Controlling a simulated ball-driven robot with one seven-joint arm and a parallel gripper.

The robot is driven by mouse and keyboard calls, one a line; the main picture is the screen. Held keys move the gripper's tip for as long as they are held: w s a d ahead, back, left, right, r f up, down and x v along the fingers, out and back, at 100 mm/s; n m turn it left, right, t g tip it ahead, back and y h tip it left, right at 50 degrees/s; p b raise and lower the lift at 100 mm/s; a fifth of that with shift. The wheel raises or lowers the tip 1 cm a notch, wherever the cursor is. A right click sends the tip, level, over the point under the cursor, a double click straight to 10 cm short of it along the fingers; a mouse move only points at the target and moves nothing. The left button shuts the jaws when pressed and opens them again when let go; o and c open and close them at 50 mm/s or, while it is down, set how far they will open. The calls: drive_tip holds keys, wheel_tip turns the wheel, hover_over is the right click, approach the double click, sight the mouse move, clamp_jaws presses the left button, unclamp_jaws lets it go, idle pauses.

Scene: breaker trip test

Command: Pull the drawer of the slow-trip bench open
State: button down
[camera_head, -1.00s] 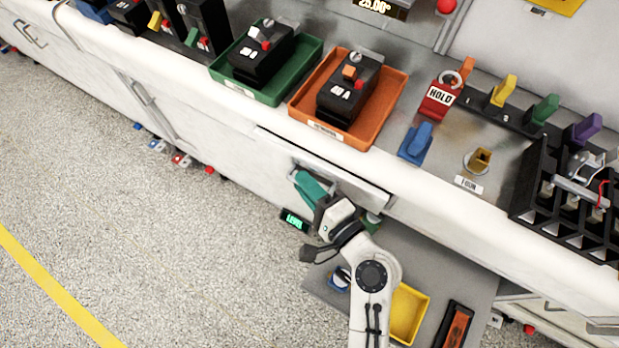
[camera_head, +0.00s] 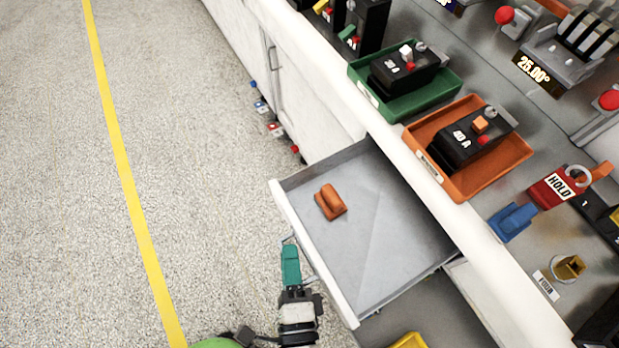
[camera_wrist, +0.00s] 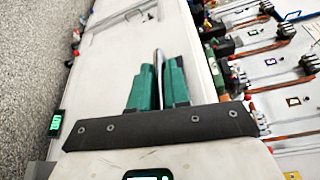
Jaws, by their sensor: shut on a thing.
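The drawer (camera_head: 385,235) of the bench stands pulled well out, its grey inside bare except for an orange block-like piece (camera_head: 330,201) near the front left. Its white front panel (camera_head: 325,268) faces my gripper (camera_head: 290,250). The gripper's teal fingers are shut on the drawer's thin handle (camera_head: 310,262), just outside the front panel. In the wrist view the two fingers (camera_wrist: 160,88) close around the handle bar (camera_wrist: 158,58), which partly shows between them. The fingers hide part of the handle in the head view.
On the bench top above are an orange tray (camera_head: 515,160) and a green tray (camera_head: 447,92), each with a black breaker, a red HOLD tag (camera_head: 556,187) and a blue piece (camera_head: 512,221). A yellow bin (camera_head: 408,341) lies below the drawer.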

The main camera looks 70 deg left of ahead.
drive_tip(key=shift+s+d, duration=0.15)
drive_tip(key=shift+s, duration=0.4)
drive_tip(key=c, duration=1.2)
unclamp_jaws()
drive_tip(key=shift+s+d+r+b, duration=0.2)
drive_tip(key=shift+d+b, duration=0.35)
drive_tip(key=shift+d, duration=1.25)
drive_tip(key=shift+s+d+r+b, duration=0.1)
drive_tip(key=shift+s+d+b, duration=0.4)
drive_tip(key=shift+d, duration=1.25)
drive_tip(key=shift+s+d+r+b, duration=0.1)
drive_tip(key=shift+d+b, duration=0.55)
drive_tip(key=shift+d, duration=1.15)
